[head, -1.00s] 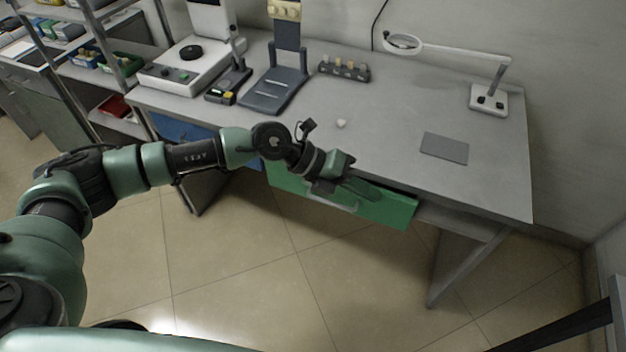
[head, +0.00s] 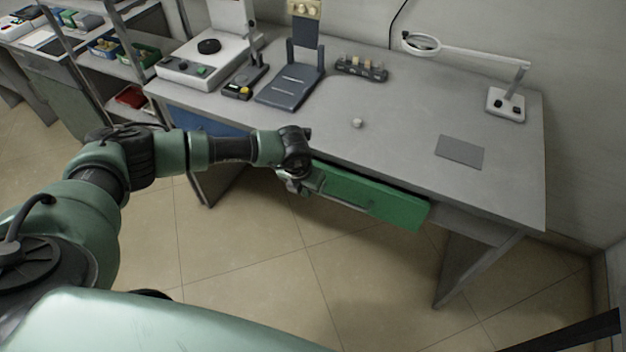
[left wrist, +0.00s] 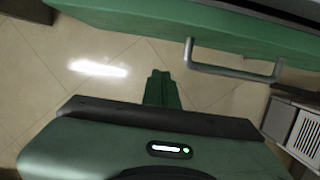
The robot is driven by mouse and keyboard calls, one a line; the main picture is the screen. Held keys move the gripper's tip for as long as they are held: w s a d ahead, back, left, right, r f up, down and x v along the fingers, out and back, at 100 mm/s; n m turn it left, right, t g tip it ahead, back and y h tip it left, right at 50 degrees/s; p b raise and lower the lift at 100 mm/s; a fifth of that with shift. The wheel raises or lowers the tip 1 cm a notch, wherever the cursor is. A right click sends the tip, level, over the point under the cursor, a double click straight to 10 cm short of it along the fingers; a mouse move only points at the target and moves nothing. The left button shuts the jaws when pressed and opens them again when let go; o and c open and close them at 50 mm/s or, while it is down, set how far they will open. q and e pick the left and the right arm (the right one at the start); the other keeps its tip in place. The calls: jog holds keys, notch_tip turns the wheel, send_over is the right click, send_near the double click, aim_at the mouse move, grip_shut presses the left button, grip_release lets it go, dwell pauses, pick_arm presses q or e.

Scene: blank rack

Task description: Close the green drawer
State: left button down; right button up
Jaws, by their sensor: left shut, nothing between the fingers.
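The green drawer (head: 385,202) is under the grey desk top, with its front standing out a little from the desk edge and a dark gap above it. In the left wrist view the drawer front (left wrist: 150,22) crosses the top, with its grey bar handle (left wrist: 235,75) to the right of my fingers. My left gripper (head: 304,186) is at the left end of the drawer front in the head view. Its fingers (left wrist: 160,88) are shut and empty, apart from the handle. The wrist hides the drawer's left end in the head view. My right gripper is not in view.
The grey desk (head: 400,130) holds a white device (head: 200,65), a dark stand (head: 290,85), a magnifier lamp (head: 507,103) and a flat grey pad (head: 460,151). A blue drawer (head: 205,122) is at the left. The floor before the desk is clear.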

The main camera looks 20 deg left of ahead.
pick_arm(q)
jog(key=shift+w+d+f, duration=0.1)
jog(key=shift+w+f, duration=0.1)
jog(key=shift+w, duration=0.5)
jog(key=shift+w+a+f, duration=0.1)
jog(key=shift+w+f, duration=0.1)
jog(key=shift+w, duration=0.55)
jog(key=shift+w+d+f, duration=0.1)
jog(key=shift+w+f, duration=0.1)
jog(key=shift+w, duration=0.5)
jog(key=w+b, duration=0.4)
jog(key=shift+f, duration=0.25)
jog(key=shift+w+d+r, duration=0.1)
jog(key=shift+w+r, duration=0.05)
jog(key=shift+w, duration=0.1)
jog(key=shift+r, duration=0.3)
